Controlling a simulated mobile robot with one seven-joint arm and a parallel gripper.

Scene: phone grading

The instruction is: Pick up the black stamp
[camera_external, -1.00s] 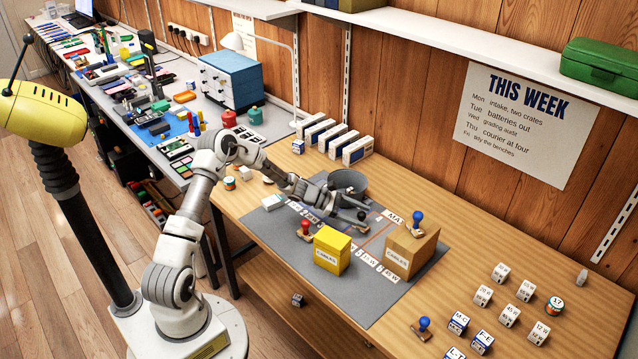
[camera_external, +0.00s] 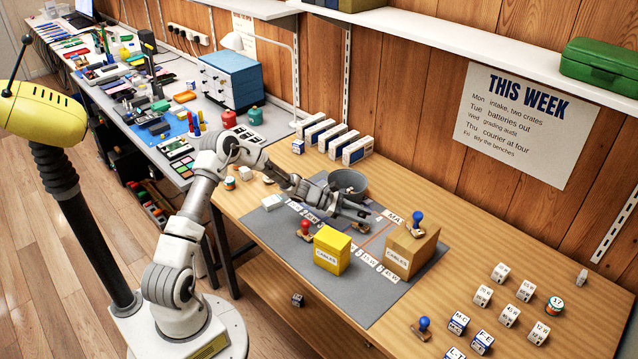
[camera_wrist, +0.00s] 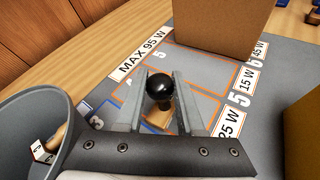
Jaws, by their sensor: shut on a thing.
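The black stamp (camera_wrist: 159,88) has a round, glossy black knob and a wooden base. In the wrist view it stands between the two fingers of my gripper (camera_wrist: 161,78), which is shut on it. In the outside view my gripper (camera_external: 364,212) is low over the grey mat, behind the yellow box. There the fingers hide most of the stamp. I cannot tell whether the base still touches the mat.
A grey pot (camera_external: 348,183) stands just behind my gripper. A yellow box (camera_external: 331,252) and a brown box (camera_external: 413,251) with a blue-knobbed stamp (camera_external: 417,218) stand on the mat (camera_external: 375,308). A red-knobbed stamp (camera_external: 305,227) is left of the yellow box.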

